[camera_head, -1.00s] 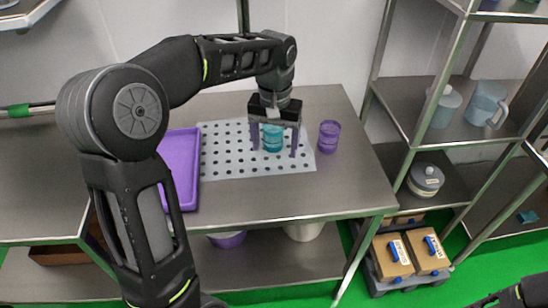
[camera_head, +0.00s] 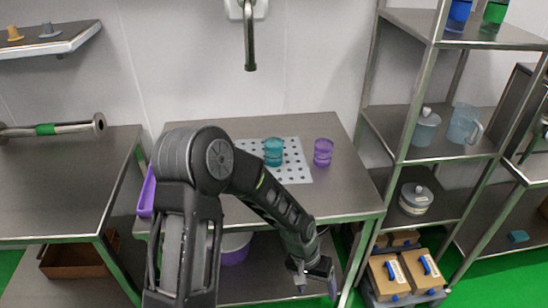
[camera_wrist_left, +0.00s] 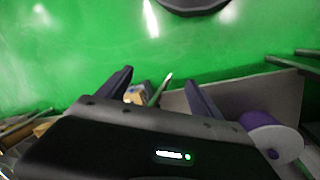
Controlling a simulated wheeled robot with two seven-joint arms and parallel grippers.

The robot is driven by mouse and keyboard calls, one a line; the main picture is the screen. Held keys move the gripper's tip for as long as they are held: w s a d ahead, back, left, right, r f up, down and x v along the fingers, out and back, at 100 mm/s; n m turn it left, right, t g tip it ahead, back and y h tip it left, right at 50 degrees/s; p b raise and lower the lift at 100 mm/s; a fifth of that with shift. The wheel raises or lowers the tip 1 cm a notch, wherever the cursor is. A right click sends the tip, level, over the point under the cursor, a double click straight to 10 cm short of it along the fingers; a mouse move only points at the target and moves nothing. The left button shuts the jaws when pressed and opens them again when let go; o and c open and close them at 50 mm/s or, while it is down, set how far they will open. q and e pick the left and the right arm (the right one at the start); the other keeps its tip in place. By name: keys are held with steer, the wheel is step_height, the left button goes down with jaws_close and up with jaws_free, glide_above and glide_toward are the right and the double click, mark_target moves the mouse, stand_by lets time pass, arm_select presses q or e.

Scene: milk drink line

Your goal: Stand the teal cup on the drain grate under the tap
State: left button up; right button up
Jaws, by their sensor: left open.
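The teal cup (camera_head: 273,152) stands upright on the perforated drain grate (camera_head: 296,172) on the steel table. The tap (camera_head: 250,50) hangs from the wall above the back of the table. My left gripper (camera_head: 322,280) is low in front of the table's front edge, well away from the cup. In the left wrist view its two purple fingers (camera_wrist_left: 160,90) are spread and empty, over green floor. My right gripper is not in view.
A purple cup (camera_head: 323,153) stands just right of the grate. A purple tray (camera_head: 146,192) is partly hidden behind my arm. A steel shelf rack (camera_head: 410,75) stands to the right, with boxes (camera_head: 390,278) low beside it.

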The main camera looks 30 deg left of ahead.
arm_select(q)
steer(key=s+d+f, duration=0.3)
steer(key=s+f, duration=0.2)
steer(key=s, duration=0.3)
steer(key=s+d+f+h, duration=0.1)
steer(key=s+d+f, duration=0.3)
steer(key=s, duration=0.4)
steer(key=shift+s+d+f+n, duration=0.2)
steer(key=shift+s+f+n, duration=0.15)
steer(key=shift+f, duration=0.55)
steer(key=shift+w, duration=0.1)
